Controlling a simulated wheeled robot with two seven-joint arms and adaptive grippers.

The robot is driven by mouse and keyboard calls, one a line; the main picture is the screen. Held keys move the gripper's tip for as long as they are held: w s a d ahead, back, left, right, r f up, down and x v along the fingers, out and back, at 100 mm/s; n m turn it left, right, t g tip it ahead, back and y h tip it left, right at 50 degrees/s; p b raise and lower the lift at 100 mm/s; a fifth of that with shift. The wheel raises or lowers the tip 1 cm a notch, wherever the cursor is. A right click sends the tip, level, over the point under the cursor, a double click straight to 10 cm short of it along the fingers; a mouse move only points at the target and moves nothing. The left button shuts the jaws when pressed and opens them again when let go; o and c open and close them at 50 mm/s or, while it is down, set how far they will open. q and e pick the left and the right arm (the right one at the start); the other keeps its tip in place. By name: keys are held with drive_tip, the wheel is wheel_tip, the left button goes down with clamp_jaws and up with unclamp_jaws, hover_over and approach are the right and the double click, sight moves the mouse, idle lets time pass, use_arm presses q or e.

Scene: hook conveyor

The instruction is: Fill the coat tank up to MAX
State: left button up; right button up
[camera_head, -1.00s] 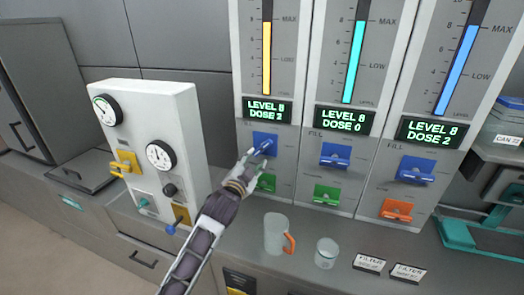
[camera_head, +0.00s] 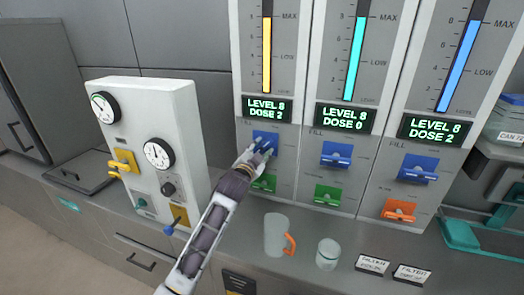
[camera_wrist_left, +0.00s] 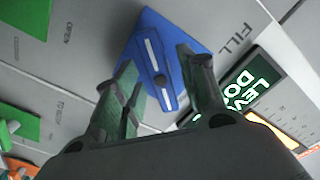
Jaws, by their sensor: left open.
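Three tank panels stand side by side, with a yellow gauge (camera_head: 267,55), a teal gauge (camera_head: 355,58) and a blue gauge (camera_head: 460,65). Each column reaches about the MAX mark, and each display reads LEVEL 8. I cannot read which one is the coat tank. My left gripper (camera_head: 260,152) is at the blue FILL control (camera_head: 264,136) of the yellow-gauge panel and partly hides it. In the left wrist view the open fingers (camera_wrist_left: 157,60) stand on either side of the blue FILL handle (camera_wrist_left: 160,75); contact is unclear. My right gripper is not in view.
Green controls (camera_head: 327,195) and an orange control (camera_head: 398,211) sit below the blue ones. A mug (camera_head: 276,236) with an orange handle, a clear cup (camera_head: 327,254) and two FILTER labels (camera_head: 372,265) are on the counter. A box with dials (camera_head: 150,120) stands left.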

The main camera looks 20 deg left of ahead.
use_arm(q)
drive_tip(key=shift+w, duration=0.8)
clamp_jaws()
